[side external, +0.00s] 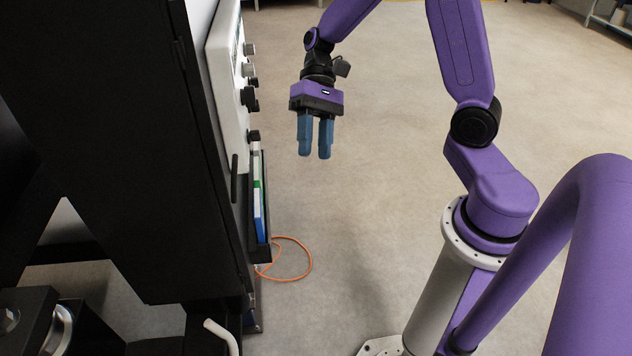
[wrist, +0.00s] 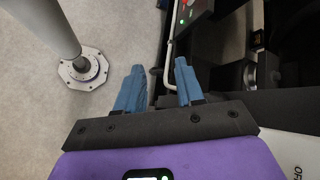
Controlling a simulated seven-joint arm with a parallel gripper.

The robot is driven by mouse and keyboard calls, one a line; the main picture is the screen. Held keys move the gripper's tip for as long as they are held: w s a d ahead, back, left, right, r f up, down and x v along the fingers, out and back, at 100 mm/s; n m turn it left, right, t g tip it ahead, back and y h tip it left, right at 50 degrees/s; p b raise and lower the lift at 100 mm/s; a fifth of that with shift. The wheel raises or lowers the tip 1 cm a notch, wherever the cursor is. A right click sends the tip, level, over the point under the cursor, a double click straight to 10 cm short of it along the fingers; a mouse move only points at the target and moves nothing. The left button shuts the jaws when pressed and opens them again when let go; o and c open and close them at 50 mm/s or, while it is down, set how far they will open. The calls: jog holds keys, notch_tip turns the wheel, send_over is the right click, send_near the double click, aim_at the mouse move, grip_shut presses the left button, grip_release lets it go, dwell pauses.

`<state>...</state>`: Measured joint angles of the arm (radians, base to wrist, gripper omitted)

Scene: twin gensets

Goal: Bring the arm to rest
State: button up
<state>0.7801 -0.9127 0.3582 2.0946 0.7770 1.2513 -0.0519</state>
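My gripper (side external: 315,153) hangs in free air in the side external view, fingers pointing down, to the right of the black cabinet's control panel. Its two blue fingers stand apart with nothing between them. In the wrist view my gripper (wrist: 160,67) also shows a clear gap between the fingertips, and it is empty. My purple arm comes down to it from above. The gripper touches nothing that I can see.
The black cabinet (side external: 110,130) fills the left, with a light panel (side external: 228,85) bearing several dark knobs. A holder with coloured folders (side external: 258,212) hangs below it. An orange cable (side external: 308,262) loops on the floor. Open floor (side external: 390,130) lies to the right.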

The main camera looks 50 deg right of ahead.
jog(key=s+d+r+n+t+h, duration=0.1)
jog(key=s+n+t+h, duration=0.4)
jog(key=s+n, duration=1)
jog(key=s+h, duration=0.1)
jog(key=h, duration=0.1)
jog(key=shift+s+d+n+h, duration=0.3)
jog(key=shift+d+n, duration=0.05)
jog(key=shift+n, duration=0.05)
jog(key=shift+r, duration=0.1)
